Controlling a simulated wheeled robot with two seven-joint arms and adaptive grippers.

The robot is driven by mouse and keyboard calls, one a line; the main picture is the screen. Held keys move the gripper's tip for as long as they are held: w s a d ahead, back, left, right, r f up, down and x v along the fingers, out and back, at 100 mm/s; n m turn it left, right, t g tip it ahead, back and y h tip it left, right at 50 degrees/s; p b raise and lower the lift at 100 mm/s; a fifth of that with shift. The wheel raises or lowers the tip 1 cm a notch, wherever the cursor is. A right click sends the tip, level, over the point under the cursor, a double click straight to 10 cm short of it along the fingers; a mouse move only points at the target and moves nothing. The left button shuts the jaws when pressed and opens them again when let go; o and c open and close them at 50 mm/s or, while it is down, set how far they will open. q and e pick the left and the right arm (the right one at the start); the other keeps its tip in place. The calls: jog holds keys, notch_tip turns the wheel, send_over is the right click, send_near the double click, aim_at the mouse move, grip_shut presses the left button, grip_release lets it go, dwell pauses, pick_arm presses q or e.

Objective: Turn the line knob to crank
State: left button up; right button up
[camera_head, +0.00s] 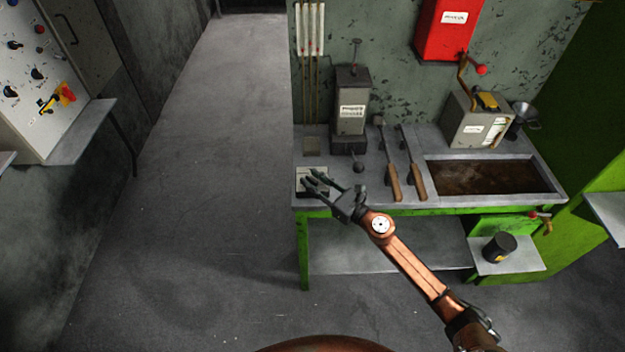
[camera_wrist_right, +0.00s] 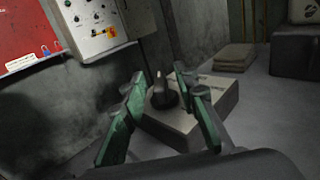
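A small pale box (camera_head: 301,174) sits at the front left corner of the workbench. In the right wrist view the box (camera_wrist_right: 210,92) carries a black knob (camera_wrist_right: 163,95) on its top, with a pale label partly hidden behind a finger. In the head view my gripper covers the knob. My right gripper (camera_head: 322,182) is over the box. Its green fingers stand apart, one on each side of the knob in the right wrist view (camera_wrist_right: 165,90). I cannot tell whether they touch it. My left gripper is not in view.
The workbench (camera_head: 375,195) also holds a grey upright unit (camera_head: 352,100), wooden-handled tools (camera_head: 393,180), a dark-filled trough (camera_head: 485,176) and a box with a red-knobbed crank (camera_head: 465,125). A control panel (camera_head: 30,75) is at the left. The floor (camera_head: 190,200) between is clear.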

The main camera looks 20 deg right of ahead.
jog(key=v, duration=1.1)
jog(key=shift+s+d, duration=0.15)
jog(key=shift+s, duration=0.2)
